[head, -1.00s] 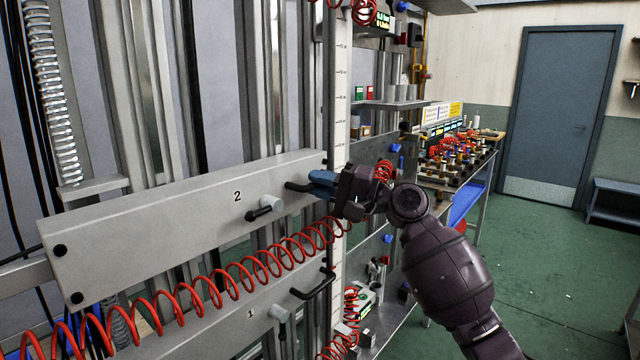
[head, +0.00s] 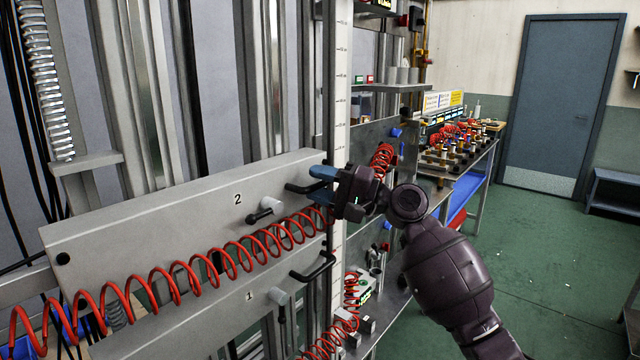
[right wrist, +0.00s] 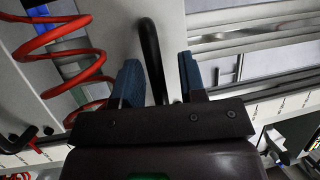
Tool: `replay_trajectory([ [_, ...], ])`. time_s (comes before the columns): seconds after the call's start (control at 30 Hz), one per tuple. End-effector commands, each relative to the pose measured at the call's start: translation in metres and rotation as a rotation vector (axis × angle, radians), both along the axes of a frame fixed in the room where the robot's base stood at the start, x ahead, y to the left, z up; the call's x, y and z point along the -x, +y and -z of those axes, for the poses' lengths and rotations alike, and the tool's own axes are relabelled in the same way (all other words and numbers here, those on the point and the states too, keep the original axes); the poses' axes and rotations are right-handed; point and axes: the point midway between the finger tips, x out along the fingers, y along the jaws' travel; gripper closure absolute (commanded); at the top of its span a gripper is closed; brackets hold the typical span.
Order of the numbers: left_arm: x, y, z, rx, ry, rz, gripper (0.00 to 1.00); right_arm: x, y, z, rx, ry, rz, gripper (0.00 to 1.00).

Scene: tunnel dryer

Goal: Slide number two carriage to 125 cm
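The number two carriage (head: 150,225) is a long grey beam marked 2, with a clamp lever (head: 265,210) on its face and a black handle (head: 300,187) at its right end. My right gripper (head: 322,184) is at this handle with its blue fingers apart. In the right wrist view, the handle (right wrist: 152,62) stands between the open fingers, with clear gaps, especially on the right. A white vertical scale (head: 341,120) runs just past the carriage's right end; its figures are too small to read. My left gripper is not in view.
The number one carriage (head: 215,315) is close below, with its own black handle (head: 315,266). A red coiled hose (head: 190,272) hangs across the front between the carriages. A bench with red-topped fittings (head: 460,150) stands behind on the right; the green floor there is clear.

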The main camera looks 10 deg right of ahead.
Motion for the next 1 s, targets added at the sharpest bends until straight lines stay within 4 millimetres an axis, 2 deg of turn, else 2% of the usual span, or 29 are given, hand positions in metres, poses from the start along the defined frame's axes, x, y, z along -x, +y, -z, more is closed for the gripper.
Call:
replay_trajectory([
  [0.37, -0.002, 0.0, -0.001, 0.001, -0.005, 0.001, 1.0, 0.002, -0.005, 0.0, -0.001, -0.001, 0.003, 0.61],
  [0.53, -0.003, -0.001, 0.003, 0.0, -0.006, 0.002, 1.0, 0.013, -0.023, 0.006, 0.001, 0.0, 0.003, 0.61],
  [0.8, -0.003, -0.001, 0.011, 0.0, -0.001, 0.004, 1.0, 0.038, -0.065, 0.015, 0.0, 0.001, 0.003, 0.61],
  [1.0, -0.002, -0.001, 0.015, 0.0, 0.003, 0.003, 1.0, 0.05, -0.085, 0.018, 0.0, 0.0, 0.002, 0.61],
])
